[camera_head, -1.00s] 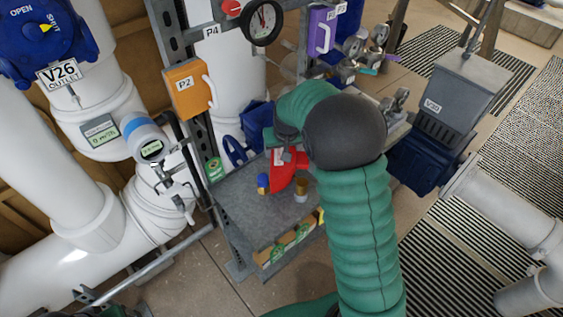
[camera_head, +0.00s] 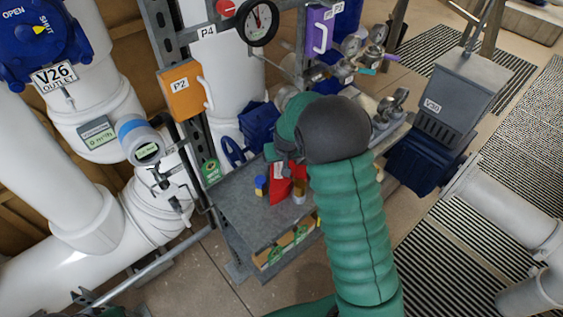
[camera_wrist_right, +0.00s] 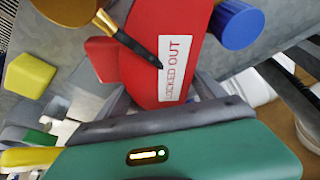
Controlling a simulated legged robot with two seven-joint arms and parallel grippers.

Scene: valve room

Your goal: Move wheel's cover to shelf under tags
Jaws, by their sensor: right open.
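A red cover (camera_head: 279,190) rests on the grey shelf (camera_head: 237,207), partly hidden by my right gripper (camera_head: 284,166). In the right wrist view the red cover (camera_wrist_right: 140,50) carries a white "LOCKED OUT" label and lies very close in front of my right gripper (camera_wrist_right: 165,92). The gripper is open, with its fingers beside the lower part of the cover. Whether they touch it is unclear. My left gripper is not in view.
A blue-topped item (camera_head: 261,186) and a brass one (camera_head: 299,191) stand close to the cover. An orange P2 box (camera_head: 181,89) and a purple box (camera_head: 320,32) hang above. The shelf's front left is clear.

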